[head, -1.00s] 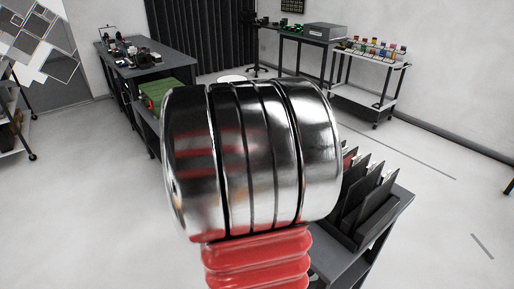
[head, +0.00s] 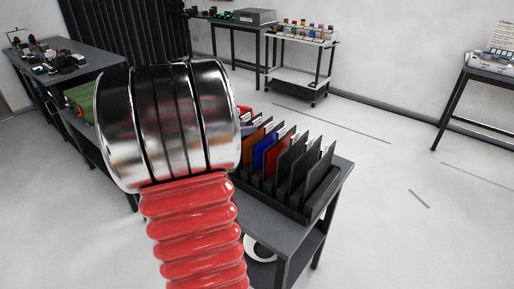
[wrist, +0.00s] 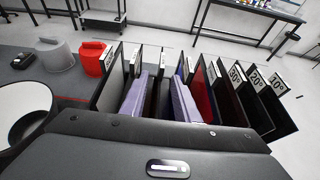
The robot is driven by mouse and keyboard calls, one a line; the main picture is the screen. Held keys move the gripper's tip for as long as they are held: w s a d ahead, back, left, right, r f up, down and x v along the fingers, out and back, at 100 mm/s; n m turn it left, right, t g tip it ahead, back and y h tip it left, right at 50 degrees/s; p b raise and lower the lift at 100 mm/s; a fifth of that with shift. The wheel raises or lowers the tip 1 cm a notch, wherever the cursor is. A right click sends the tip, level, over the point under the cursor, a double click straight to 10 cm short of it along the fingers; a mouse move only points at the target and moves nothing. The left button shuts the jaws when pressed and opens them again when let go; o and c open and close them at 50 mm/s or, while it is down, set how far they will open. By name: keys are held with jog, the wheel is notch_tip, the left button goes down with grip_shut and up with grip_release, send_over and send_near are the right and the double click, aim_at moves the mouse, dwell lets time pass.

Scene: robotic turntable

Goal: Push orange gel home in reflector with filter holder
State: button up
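A rack (head: 312,205) of upright dark filter holders stands on a small dark table. One holder near its left end shows an orange panel (head: 257,138) in the head view; I cannot tell whether it is the orange gel. The rack's holders also show in the wrist view (wrist: 262,122), where I make out no orange. I cannot identify the reflector; a pale disc with a dark rim (wrist: 22,112) is at the wrist view's left.
A red container (wrist: 93,58) and a grey one (wrist: 55,55) stand left of the rack. Three rack labels read 30°, 20° and 10°. A bench (head: 75,75) is at the back left, a bottle cart (head: 300,38) behind. The floor at right is mostly clear.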

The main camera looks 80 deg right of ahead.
jog(key=shift+x, duration=0.95)
jog(key=shift+x, duration=2.6)
jog(key=shift+s+a+f, duration=0.1)
jog(key=shift+a, duration=0.05)
jog(key=shift+c, duration=0.7)
grip_shut()
